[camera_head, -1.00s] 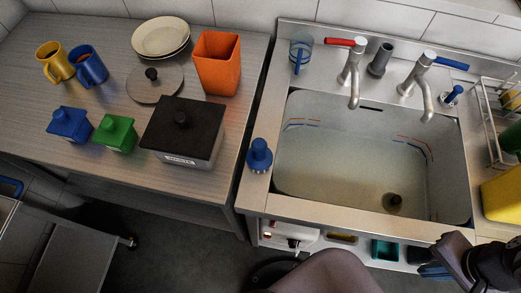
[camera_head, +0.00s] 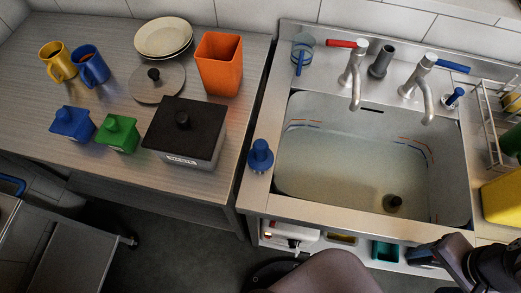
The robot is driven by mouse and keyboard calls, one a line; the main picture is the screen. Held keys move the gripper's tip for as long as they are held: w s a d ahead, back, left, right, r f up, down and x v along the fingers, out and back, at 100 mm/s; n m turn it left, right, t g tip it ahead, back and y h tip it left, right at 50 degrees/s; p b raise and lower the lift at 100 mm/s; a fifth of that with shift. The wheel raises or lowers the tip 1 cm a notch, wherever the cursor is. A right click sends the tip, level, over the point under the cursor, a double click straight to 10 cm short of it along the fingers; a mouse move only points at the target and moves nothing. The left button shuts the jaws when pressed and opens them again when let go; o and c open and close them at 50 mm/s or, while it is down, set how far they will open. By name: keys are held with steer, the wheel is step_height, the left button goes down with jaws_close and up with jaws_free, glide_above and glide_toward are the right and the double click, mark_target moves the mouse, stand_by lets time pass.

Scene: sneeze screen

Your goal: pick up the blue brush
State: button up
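A blue brush (camera_head: 260,155) with a round knob handle stands upright on the metal rim left of the sink basin. Its bristle end is down on the rim. My gripper (camera_head: 423,256) is a small dark shape at the lower right, by the front edge of the sink and well apart from the brush. Its fingers are too small and dark to show whether they are open or shut.
The sink (camera_head: 350,165) holds shallow water, with two taps behind it. A glass jar (camera_head: 302,46) stands at its back left. A rack stands right.

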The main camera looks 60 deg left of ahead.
mark_target(260, 144)
step_height(260, 144, up, 20)
steer(key=p, duration=2)
steer(key=w+a+f+n+b, duration=0.1)
steer(key=a+f+b, duration=0.2)
steer(key=a+b, duration=0.7)
steer(key=w+a+f+n+b, duration=0.1)
steer(key=a+f+n+b, duration=0.2)
steer(key=a, duration=1.3)
steer(key=shift+n, duration=0.3)
steer(key=s+a+f+b, duration=0.1)
steer(key=s+a+b, duration=0.1)
steer(key=s+a, duration=0.3)
steer(key=s+a+f+b, duration=0.1)
steer(key=s+a+b, duration=0.2)
steer(key=s+a, duration=0.2)
steer(key=s+a+b, duration=0.3)
steer(key=s+a, duration=0.3)
steer(key=s, duration=0.2)
steer(key=shift+s+a+f, duration=0.1)
steer(key=shift+s+f, duration=0.1)
steer(key=shift+f, duration=0.2)
steer(key=shift+f+p, duration=0.75)
steer(key=shift+f, duration=2.9)
steer(key=c, duration=1.2)
